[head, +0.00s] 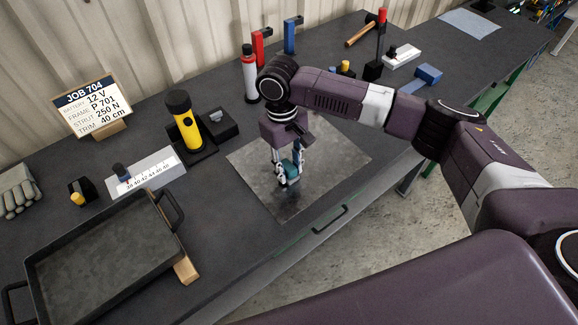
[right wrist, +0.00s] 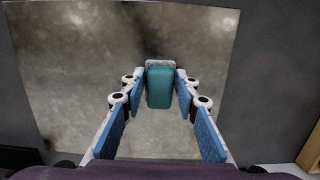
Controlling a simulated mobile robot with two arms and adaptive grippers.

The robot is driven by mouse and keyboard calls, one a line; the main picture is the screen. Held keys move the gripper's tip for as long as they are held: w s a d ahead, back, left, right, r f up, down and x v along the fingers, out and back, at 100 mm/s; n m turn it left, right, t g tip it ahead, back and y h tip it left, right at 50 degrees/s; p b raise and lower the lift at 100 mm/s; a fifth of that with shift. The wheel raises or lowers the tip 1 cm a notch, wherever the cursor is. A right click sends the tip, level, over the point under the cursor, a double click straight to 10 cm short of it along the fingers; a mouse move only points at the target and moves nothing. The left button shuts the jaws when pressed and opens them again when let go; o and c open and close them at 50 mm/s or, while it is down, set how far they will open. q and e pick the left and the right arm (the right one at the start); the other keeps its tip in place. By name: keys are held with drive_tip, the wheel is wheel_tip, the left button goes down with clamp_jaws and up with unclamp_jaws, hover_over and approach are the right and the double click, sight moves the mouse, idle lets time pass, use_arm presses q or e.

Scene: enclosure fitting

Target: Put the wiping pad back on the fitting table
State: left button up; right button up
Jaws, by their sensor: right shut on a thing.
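The wiping pad (right wrist: 160,88) is a teal block with a pale edge at its far end. My right gripper (head: 287,179) is shut on it, with the blue finger pads on both sides in the right wrist view. In the head view the pad (head: 297,160) is partly hidden by the fingers. It is over the grey metal sheet (head: 252,160) on the dark fitting table (head: 225,235); I cannot tell whether it touches the sheet. The sheet (right wrist: 70,70) has dark smudges in the right wrist view. My left gripper is out of view.
A black tray (head: 110,250) lies at the front left, near a wood block (head: 186,270). A yellow flashlight (head: 186,125) and a red-and-white bottle (head: 250,75) stand behind the sheet. Bare table surrounds much of the sheet.

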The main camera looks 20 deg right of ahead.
sight(285, 163)
drive_tip(key=o, duration=1.1)
wheel_tip(285, 163, up, 12)
drive_tip(key=w+b, duration=0.1)
drive_tip(key=b, duration=0.1)
drive_tip(key=shift+w+a, duration=0.2)
drive_tip(key=shift+a, duration=0.05)
